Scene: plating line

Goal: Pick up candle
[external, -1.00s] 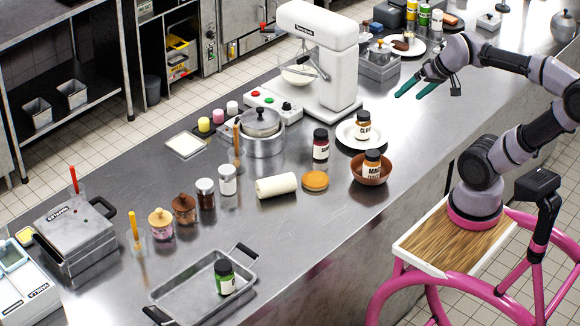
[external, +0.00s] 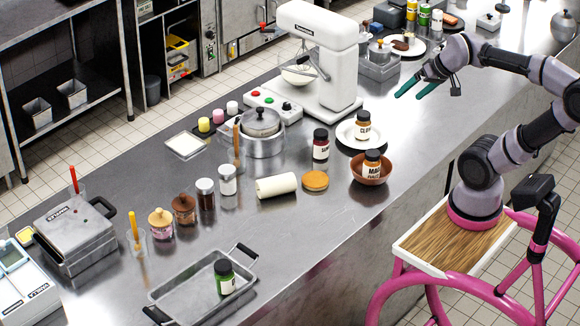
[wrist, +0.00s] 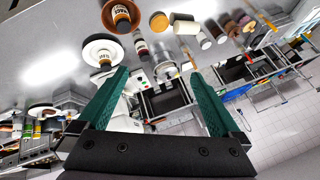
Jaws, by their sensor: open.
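No object is clearly marked as a candle. Three short round pieces that look like candles stand in a row left of the mixer in the external view: a yellow one (external: 204,125), a pink one (external: 218,116) and a white one (external: 232,107). In the wrist view I cannot make them out with certainty.
The white stand mixer (external: 322,60) stands between my gripper and the short pieces.

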